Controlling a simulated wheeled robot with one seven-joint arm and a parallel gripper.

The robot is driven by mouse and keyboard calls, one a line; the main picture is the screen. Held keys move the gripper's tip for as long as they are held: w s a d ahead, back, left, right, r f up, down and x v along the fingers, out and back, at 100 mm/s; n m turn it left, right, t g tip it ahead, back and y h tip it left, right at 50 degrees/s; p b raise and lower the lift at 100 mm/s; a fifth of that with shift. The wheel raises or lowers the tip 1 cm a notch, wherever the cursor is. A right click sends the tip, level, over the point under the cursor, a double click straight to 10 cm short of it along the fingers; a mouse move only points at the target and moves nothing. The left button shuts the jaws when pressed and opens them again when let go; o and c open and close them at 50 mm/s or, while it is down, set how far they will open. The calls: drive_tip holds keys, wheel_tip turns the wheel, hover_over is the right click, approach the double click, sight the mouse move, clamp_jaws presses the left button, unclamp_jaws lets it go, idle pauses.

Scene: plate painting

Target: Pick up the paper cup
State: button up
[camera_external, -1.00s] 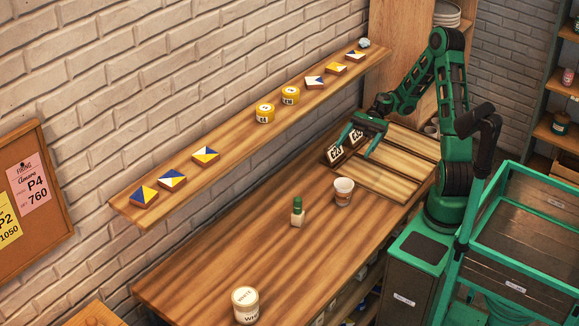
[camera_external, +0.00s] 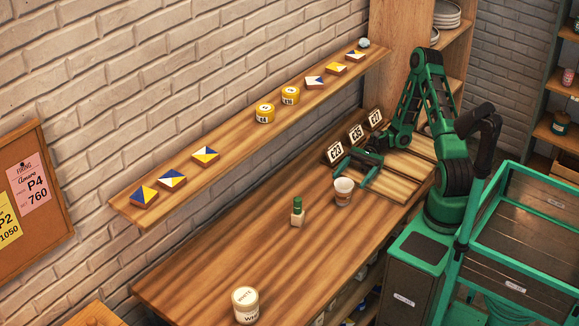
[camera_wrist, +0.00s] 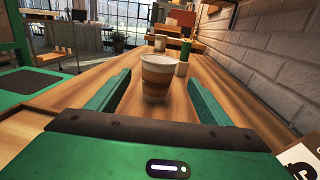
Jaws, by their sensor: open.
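The paper cup (camera_external: 343,191) stands upright on the wooden workbench (camera_external: 220,255), white with a brown band. My gripper (camera_external: 352,172) is low over the bench, just behind the cup in the external view, with its fingers apart. In the wrist view the cup (camera_wrist: 158,78) stands ahead, between the lines of the two green fingers of my gripper (camera_wrist: 155,92). Nothing is held. Whether the fingertips reach past the cup's sides is hard to tell.
A green-capped bottle (camera_external: 297,212) stands left of the cup and behind it in the wrist view. A white tub (camera_external: 245,305) is at the near end. Number signs (camera_external: 356,134) stand by the wooden trays (camera_external: 400,185). A brick wall runs alongside.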

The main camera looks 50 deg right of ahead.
sight(347, 184)
drive_tip(key=shift+s+a+r, duration=0.1)
drive_tip(key=shift+s+a, duration=0.1)
drive_tip(key=shift+a, duration=1)
drive_tip(key=shift+s+a+f, duration=0.1)
drive_tip(key=shift+s+a, duration=0.05)
drive_tip(key=shift+a, duration=1)
drive_tip(key=shift+s+a+r, duration=0.1)
drive_tip(key=shift+s+a, duration=0.1)
drive_tip(key=shift+a, duration=1)
drive_tip(key=c, duration=1.1)
